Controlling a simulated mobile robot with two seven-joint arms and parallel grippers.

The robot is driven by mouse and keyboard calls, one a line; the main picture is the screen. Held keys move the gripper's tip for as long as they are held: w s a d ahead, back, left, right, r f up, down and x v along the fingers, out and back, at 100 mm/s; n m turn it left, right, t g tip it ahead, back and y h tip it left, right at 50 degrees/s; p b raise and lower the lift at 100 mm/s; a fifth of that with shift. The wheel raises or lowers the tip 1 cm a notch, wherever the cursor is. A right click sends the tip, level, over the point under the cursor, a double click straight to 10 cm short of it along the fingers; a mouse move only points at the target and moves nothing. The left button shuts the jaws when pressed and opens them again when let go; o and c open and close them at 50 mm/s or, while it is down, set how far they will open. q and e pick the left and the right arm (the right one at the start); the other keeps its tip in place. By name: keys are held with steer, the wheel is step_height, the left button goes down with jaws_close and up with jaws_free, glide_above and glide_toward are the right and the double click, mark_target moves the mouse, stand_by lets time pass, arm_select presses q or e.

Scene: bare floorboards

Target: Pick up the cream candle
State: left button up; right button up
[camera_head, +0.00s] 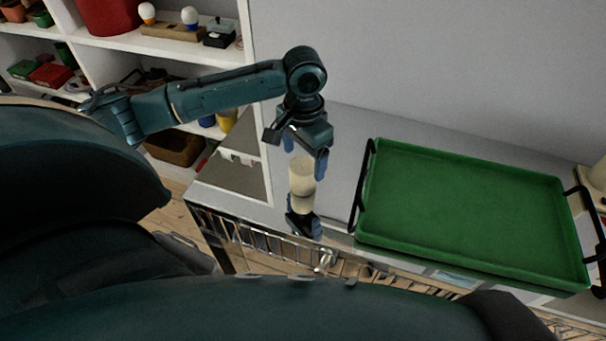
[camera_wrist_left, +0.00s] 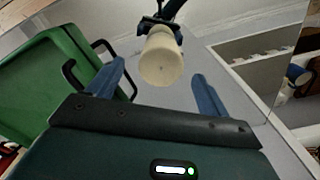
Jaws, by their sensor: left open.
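The cream candle (camera_head: 301,172) is a short pale cylinder standing upright on the grey surface left of the green tray. My left gripper (camera_head: 306,163) is above it, pointing down and open, with a blue finger on either side of its upper part. In the left wrist view the candle's round top (camera_wrist_left: 161,66) shows between the open fingertips, with a gap on both sides. I see no grip on it. A paler cream shape and a dark shape with blue parts below the candle look like reflections; I cannot be sure. My right gripper is not in view.
The green tray (camera_head: 460,151) with black handles lies close on the right. A wire rail (camera_head: 274,244) runs along the front edge. White shelves (camera_head: 199,57) with small objects stand at the upper left. A plain wall is behind.

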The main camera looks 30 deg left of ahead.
arm_select(q)
step_height(320, 180, down, 7)
steer(key=shift+r, duration=0.1)
stand_by(0.3)
steer(key=c, duration=1.2)
